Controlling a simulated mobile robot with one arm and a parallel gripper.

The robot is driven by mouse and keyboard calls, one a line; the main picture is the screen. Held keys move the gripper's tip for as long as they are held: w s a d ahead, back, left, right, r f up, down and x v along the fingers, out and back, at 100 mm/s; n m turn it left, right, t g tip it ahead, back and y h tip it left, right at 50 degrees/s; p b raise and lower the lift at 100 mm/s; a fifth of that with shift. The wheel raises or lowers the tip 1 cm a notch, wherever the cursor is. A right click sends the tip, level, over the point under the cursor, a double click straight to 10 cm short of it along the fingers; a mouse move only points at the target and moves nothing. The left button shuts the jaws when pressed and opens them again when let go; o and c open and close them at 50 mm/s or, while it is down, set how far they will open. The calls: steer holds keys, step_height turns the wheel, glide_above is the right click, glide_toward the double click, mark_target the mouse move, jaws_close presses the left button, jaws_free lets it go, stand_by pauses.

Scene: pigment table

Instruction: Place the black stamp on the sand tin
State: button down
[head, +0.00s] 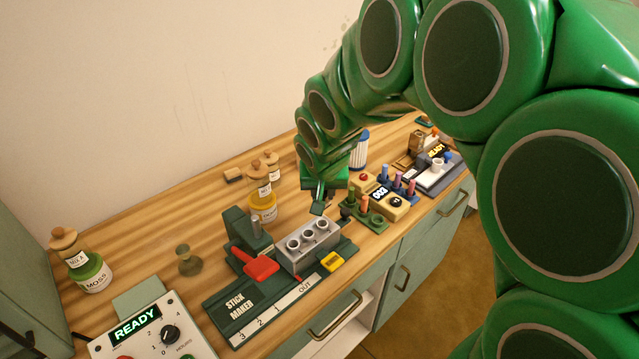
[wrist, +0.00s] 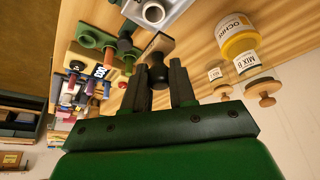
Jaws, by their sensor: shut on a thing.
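My gripper (head: 318,206) is low over the table, just behind the grey block with round holes. In the wrist view my gripper (wrist: 165,82) has its two dark fingers on either side of a black knobbed piece, which looks like the black stamp (wrist: 158,72). I cannot pick out a tin marked sand in either view. A yellow tin marked OCHRE (wrist: 238,35) is to the right in the wrist view; in the head view the yellow tin (head: 262,207) stands left of my gripper.
The stick maker (head: 237,302) with its red lever (head: 258,265) and grey holed block (head: 307,245) is at the front. A moss jar (head: 92,273) stands far left. A green peg rack (head: 362,211) and beige 003 device (head: 389,198) are close on the right.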

steer(key=w+a+r, duration=0.1)
steer(key=w+r, duration=0.5)
steer(key=w, duration=0.3)
steer(key=w+a+r, duration=0.1)
steer(key=w+r, duration=0.4)
steer(key=w, duration=0.4)
steer(key=shift+m, duration=0.4)
steer(key=w+a+f, duration=0.1)
steer(key=w+f, duration=0.2)
steer(key=w, duration=0.1)
steer(key=w+a+f, duration=0.1)
steer(key=w+f, duration=0.2)
steer(key=w, duration=0.1)
steer(key=w+a+f, duration=0.1)
steer(key=w+f, duration=0.2)
steer(key=w, duration=0.2)
steer(key=shift+w+a+f, duration=0.15)
steer(key=shift+w+f, duration=0.15)
steer(key=shift+f, duration=1.55)
steer(key=shift+f, duration=0.15)
steer(key=c, duration=0.9)
jaws_free()
